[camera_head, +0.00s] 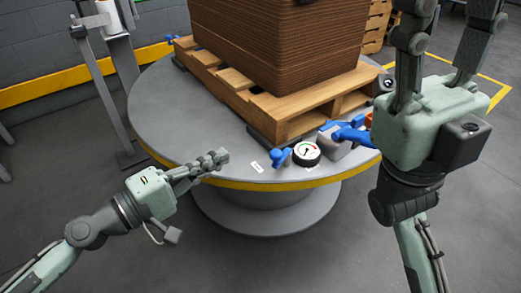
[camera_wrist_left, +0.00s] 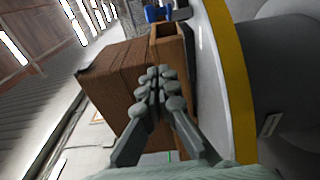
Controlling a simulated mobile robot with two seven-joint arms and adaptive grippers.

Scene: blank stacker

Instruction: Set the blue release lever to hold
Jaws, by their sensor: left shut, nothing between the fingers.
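A blue lever (camera_head: 345,132) sits on a grey block (camera_head: 335,148) at the front rim of the round turntable, partly behind my right gripper. A smaller blue handle (camera_head: 280,157) stands to its left, beside a round dial gauge (camera_head: 306,153). I cannot tell for sure which of the two is the release lever, or its setting. Blue parts (camera_wrist_left: 154,13) show at the top of the left wrist view. My left gripper (camera_head: 219,157) is shut and empty over the turntable's front left rim, apart from both blue parts. My right gripper (camera_head: 447,22) is open, raised at the right.
The grey turntable (camera_head: 185,125) has a yellow edge band. It bears a wooden pallet (camera_head: 240,95) with a tall brown stack (camera_head: 275,50). A grey post (camera_head: 118,75) stands at the left. The floor in front is clear.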

